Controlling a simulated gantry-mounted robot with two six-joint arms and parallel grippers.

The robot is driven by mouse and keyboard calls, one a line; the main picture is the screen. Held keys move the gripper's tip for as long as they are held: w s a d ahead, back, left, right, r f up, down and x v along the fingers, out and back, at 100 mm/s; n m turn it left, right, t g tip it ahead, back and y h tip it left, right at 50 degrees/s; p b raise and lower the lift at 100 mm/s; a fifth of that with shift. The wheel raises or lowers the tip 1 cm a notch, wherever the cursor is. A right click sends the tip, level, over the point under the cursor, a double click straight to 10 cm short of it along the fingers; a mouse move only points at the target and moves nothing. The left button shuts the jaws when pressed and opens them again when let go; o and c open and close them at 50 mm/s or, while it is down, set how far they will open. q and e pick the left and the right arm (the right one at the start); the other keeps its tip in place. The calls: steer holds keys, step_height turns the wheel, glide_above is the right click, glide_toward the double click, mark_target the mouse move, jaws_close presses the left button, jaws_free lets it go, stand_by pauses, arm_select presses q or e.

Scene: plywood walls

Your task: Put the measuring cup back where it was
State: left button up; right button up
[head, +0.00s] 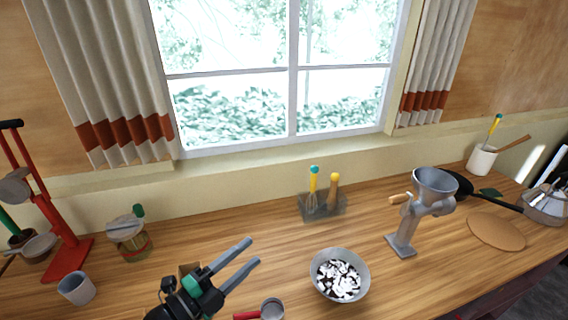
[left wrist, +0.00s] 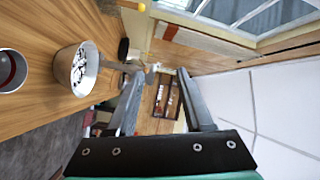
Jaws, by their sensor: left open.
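The measuring cup (head: 272,309) is a small metal cup with a red handle (head: 246,315), at the bottom edge of the head view, left of the bowl. In the left wrist view a round metal cup with a dark reddish inside (left wrist: 9,70) is cut off at the left edge; it seems to be the measuring cup. My left gripper (head: 252,252) is open and empty, above the counter and up-left of the cup. Its two fingers also show in the left wrist view (left wrist: 159,77). My right gripper is not in view.
A metal bowl (head: 318,284) of white and dark pieces stands right of the cup. A grey grinder (head: 410,225), a utensil holder (head: 335,209), a red stand (head: 70,258), a grey cup (head: 77,289) and a jar (head: 135,245) stand around. The wooden counter between is partly clear.

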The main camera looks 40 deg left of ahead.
arm_select(q)
steer(key=w+d+r+n+t+h, duration=0.1)
steer(key=w+d+r+n+t, duration=0.15)
steer(key=r, duration=0.65)
steer(key=w+d+r+n+t+h, duration=0.15)
steer(key=d+r, duration=0.25)
steer(key=r, duration=0.5)
steer(key=s+d+r+n+t, duration=0.3)
steer(key=r+n, duration=0.2)
steer(key=r, duration=0.5)
steer(key=s+d+r+n+t, duration=0.2)
steer(key=s+d+r+n, duration=0.15)
steer(key=r, duration=0.55)
step_height(320, 180, up, 30)
steer(key=p, duration=3)
steer(key=shift+w+n, duration=0.35)
steer(key=shift+w, duration=0.05)
